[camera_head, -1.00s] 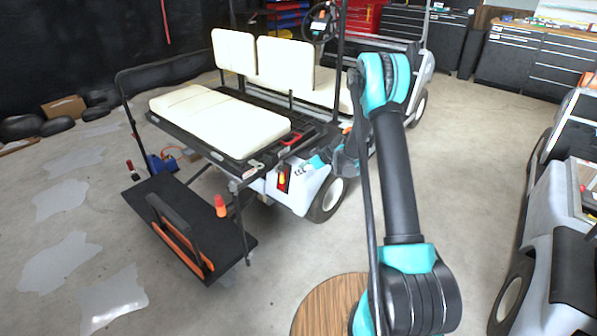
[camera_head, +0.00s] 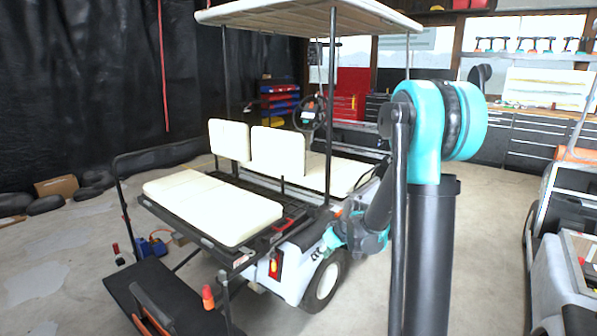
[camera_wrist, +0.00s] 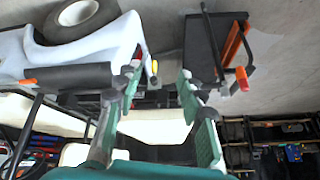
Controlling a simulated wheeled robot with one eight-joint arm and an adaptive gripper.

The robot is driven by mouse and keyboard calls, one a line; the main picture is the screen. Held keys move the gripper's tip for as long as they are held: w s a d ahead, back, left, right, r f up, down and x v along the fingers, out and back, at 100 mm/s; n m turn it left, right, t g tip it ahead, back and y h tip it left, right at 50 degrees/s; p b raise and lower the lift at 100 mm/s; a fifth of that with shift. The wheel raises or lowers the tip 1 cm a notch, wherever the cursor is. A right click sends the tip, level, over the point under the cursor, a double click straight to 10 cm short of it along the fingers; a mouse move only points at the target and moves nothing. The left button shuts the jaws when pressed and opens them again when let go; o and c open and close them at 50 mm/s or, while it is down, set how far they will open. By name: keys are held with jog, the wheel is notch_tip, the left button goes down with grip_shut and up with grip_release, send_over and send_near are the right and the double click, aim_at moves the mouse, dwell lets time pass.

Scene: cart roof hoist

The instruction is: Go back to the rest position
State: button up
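My gripper (camera_wrist: 160,72) is in the lower middle of the wrist view, with its two teal and grey fingers apart and nothing between them. In the head view, the teal wrist end of my arm (camera_head: 352,238) hangs beside the rear corner of the golf cart, and the fingers are too small there to read. The cart has a cream roof (camera_head: 320,14) on thin black posts and a cream rear seat (camera_head: 212,207). I cannot tell whether my gripper touches the cart.
A black rear platform (camera_head: 150,290) with an orange-edged handle juts from the cart. A second vehicle (camera_head: 560,260) stands at the right edge. Dark drawer cabinets (camera_head: 540,140) line the back wall. Concrete floor (camera_head: 490,220) is clear between the cart and the second vehicle.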

jog(key=s+d+m+h, duration=0.2)
jog(key=s+d, duration=0.3)
jog(key=s, duration=0.8)
jog(key=s+d+m+h, duration=0.2)
jog(key=s+d+m, duration=0.2)
jog(key=s, duration=0.9)
jog(key=shift+d+m, duration=0.4)
jog(key=shift+d, duration=0.6)
